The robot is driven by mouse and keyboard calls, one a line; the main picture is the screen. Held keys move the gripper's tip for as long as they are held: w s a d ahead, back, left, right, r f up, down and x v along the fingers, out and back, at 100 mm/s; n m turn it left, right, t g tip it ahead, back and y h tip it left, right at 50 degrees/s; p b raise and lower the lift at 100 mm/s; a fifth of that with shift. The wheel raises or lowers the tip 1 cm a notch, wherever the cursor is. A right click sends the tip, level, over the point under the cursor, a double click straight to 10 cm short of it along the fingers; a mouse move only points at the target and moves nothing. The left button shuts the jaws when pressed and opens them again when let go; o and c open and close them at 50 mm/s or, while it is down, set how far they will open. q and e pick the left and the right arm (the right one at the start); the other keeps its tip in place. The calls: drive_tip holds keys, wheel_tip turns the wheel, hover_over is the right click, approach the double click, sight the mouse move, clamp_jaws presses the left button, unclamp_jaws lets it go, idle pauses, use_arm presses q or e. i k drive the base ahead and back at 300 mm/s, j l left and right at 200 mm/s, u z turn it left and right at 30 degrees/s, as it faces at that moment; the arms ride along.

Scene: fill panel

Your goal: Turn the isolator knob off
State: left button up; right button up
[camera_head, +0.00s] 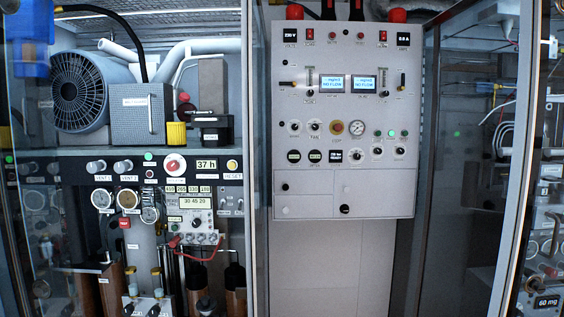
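A light grey panel (344,60) stands upright in the middle of the head view. It carries several small knobs, including a black-and-white knob (294,127) at the left of the lower row, a knob labelled FAN (315,127) and a red-and-yellow knob (337,128). More black knobs, one of them at the lower right (357,154), sit below. I cannot tell which one is the isolator knob, as most labels are too small to read. Neither of my grippers is in view.
An open bay with a grey fan (79,91), several gauges and a red-and-white round control (174,164) lies at the left. A glass door edge (258,160) stands between it and the panel. Another door frame (516,170) stands at the right. The space before the panel looks clear.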

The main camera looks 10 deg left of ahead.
sight(173, 166)
drive_tip(key=i+l+z, duration=0.25)
drive_tip(key=i, duration=0.2)
drive_tip(key=i+z, duration=0.25)
drive_tip(key=i, duration=0.2)
drive_tip(key=i+u, duration=0.45)
drive_tip(key=i+l+u, duration=0.25)
drive_tip(key=i+u, duration=0.25)
drive_tip(key=k, duration=0.05)
